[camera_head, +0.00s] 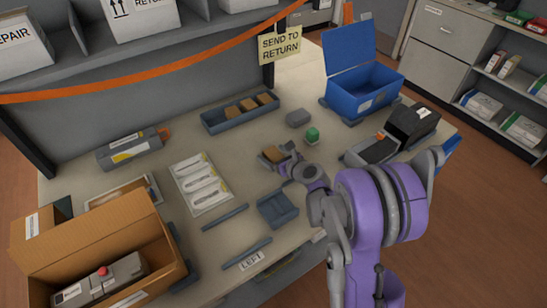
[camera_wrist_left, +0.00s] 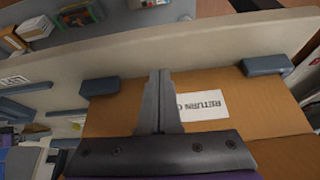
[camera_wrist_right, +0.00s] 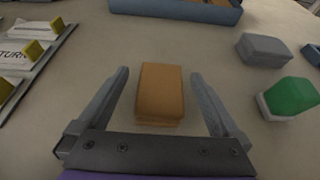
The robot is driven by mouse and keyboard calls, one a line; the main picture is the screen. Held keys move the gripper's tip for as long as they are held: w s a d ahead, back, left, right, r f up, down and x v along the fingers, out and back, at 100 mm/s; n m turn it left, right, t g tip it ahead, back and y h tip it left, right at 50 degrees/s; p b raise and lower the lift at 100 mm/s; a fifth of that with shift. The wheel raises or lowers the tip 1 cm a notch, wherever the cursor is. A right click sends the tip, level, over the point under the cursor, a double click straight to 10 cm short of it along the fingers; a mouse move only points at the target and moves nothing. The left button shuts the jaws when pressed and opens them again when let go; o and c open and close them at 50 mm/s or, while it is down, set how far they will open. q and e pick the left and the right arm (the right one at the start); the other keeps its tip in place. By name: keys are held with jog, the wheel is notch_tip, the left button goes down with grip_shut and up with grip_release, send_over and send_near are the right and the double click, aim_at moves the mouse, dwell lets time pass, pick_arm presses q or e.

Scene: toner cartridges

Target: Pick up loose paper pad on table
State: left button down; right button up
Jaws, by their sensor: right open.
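The loose paper pad (camera_head: 272,153) is a small brown block lying on the table. In the right wrist view the pad (camera_wrist_right: 160,90) sits between the two fingers of my right gripper (camera_wrist_right: 160,80), with a visible gap on each side. My right gripper (camera_head: 277,158) is open and low over the table, partly covering the pad in the head view. My left gripper (camera_wrist_left: 158,75) is seen only in its wrist view. Its fingers are together with nothing visible between them, above a brown cardboard box (camera_wrist_left: 255,110) with a printed label.
A blue-grey tray (camera_head: 213,128) with several brown pads stands behind the loose pad. A grey block (camera_head: 298,118) and a green-topped item (camera_head: 312,134) are close on the right. A blue open bin (camera_head: 372,95), white cards (camera_head: 201,184) and a small tray (camera_head: 278,208) surround the area.

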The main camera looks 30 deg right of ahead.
jog(key=c, duration=1.4)
jog(key=shift+r, duration=0.1)
